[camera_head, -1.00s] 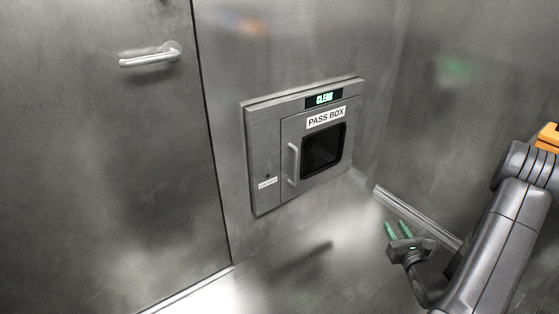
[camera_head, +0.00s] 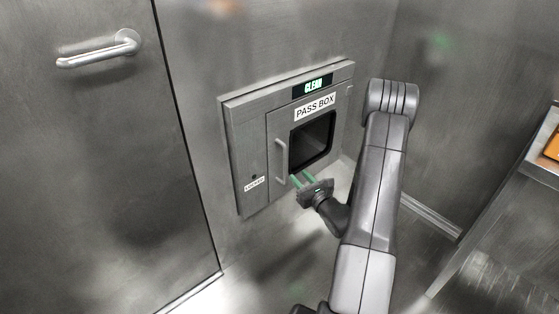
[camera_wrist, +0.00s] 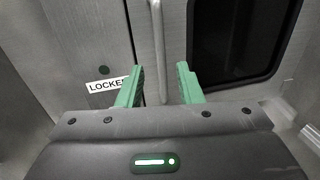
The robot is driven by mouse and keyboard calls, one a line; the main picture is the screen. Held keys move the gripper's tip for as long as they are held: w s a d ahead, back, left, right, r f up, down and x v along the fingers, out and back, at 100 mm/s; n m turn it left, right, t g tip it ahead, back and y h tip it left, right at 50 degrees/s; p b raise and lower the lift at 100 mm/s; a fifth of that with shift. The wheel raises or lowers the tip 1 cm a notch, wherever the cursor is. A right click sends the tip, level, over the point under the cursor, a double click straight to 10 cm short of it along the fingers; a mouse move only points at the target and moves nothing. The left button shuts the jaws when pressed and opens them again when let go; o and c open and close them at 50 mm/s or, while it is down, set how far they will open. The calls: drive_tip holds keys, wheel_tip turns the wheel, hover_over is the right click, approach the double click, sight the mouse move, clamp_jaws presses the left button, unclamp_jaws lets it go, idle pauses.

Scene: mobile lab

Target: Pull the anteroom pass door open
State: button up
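The pass box door (camera_head: 283,126) is a grey metal panel with a dark window (camera_head: 312,141), set in the wall, and it looks shut. Its vertical bar handle (camera_head: 281,160) is on the door's left side. My gripper (camera_head: 303,178) has green fingers and is just right of the handle's lower end in the head view. In the wrist view my gripper (camera_wrist: 160,88) is open, and the handle (camera_wrist: 158,45) runs down between the two fingers, seemingly ahead of them. I cannot tell whether the fingers touch it.
A "CLEAR" display (camera_head: 313,86) is lit above the door. A "LOCKED" label (camera_head: 254,184) is on the frame left of the door. A large door with a lever handle (camera_head: 98,48) stands at the left. A metal table (camera_head: 490,225) is at the right.

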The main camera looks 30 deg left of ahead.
sight(286, 162)
drive_tip(key=b+x, duration=0.1)
drive_tip(key=x, duration=0.9)
drive_tip(key=shift+w+a, duration=0.2)
drive_tip(key=shift+a, duration=0.1)
clamp_jaws()
